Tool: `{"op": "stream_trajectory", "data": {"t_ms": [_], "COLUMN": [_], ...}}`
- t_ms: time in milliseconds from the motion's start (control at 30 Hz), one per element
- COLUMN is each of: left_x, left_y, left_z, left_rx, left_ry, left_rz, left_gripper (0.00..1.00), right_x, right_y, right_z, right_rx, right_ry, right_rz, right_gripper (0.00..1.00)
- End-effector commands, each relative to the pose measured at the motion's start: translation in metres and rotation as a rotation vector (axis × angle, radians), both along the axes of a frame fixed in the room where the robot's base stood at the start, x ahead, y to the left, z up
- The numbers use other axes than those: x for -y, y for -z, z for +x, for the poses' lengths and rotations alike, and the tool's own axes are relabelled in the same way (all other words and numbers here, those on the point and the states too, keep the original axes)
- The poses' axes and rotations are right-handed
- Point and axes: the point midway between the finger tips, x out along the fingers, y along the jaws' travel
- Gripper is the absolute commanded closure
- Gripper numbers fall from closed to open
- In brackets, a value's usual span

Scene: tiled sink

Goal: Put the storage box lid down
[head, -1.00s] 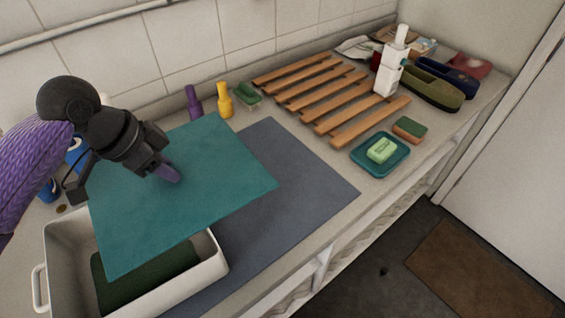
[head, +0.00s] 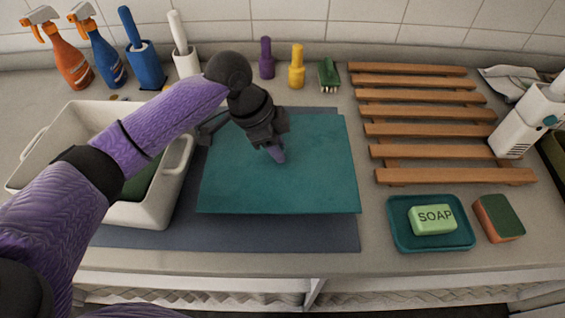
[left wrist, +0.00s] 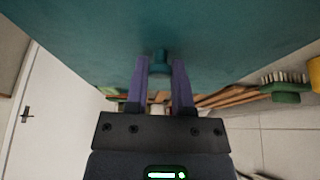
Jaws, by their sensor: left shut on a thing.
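The storage box lid (head: 310,180) is a flat teal panel over the grey mat (head: 250,237), right of the white storage box (head: 165,200). My left gripper (head: 277,155) is above the lid's middle, pointing down. In the left wrist view, the purple fingers of my left gripper (left wrist: 160,68) are shut on the lid's small teal knob (left wrist: 160,58), and the lid (left wrist: 230,35) fills the upper part. I cannot tell whether the lid touches the mat or hangs just above it. My right gripper is not in view.
A wooden slatted rack (head: 425,130) stands to the right. A teal soap dish (head: 400,235) with soap (head: 432,219) and a sponge (head: 498,218) lie front right. A yellow bottle (head: 297,68), a purple bottle (head: 266,60) and a green brush (head: 328,74) are behind the lid.

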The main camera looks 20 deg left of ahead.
Motion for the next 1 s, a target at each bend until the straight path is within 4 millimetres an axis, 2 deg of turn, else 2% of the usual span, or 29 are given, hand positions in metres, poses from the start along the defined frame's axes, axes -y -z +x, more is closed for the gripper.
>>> {"op": "stream_trajectory", "data": {"t_ms": [100, 167, 500, 533, 667, 933, 1000], "left_x": [0.000, 0.000, 0.000, 0.000, 0.000, 0.000, -0.001], "left_y": [0.030, 0.040, 0.042, 0.042, 0.041, 0.041, 0.034], "left_z": [-0.001, 0.000, 0.000, 0.000, 0.000, 0.000, 0.000], "left_rx": [-0.004, -0.002, 0.000, 0.000, 0.000, 0.001, 0.003], "left_ry": [0.001, 0.000, 0.000, 0.000, 0.000, 0.000, 0.000], "left_rz": [0.001, 0.000, 0.000, 0.000, 0.000, 0.000, 0.001], "left_gripper": [1.00, 1.00, 1.00, 0.64, 0.36, 0.35, 0.35], "right_x": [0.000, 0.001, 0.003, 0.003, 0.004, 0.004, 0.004], "right_y": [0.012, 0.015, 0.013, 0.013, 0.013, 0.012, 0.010], "right_z": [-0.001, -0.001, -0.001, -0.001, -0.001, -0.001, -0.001], "right_rx": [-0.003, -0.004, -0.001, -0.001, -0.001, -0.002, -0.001], "right_ry": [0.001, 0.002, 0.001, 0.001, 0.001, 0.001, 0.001], "right_rz": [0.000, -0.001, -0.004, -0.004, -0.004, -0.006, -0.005], "right_gripper": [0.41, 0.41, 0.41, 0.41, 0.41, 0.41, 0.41]}}
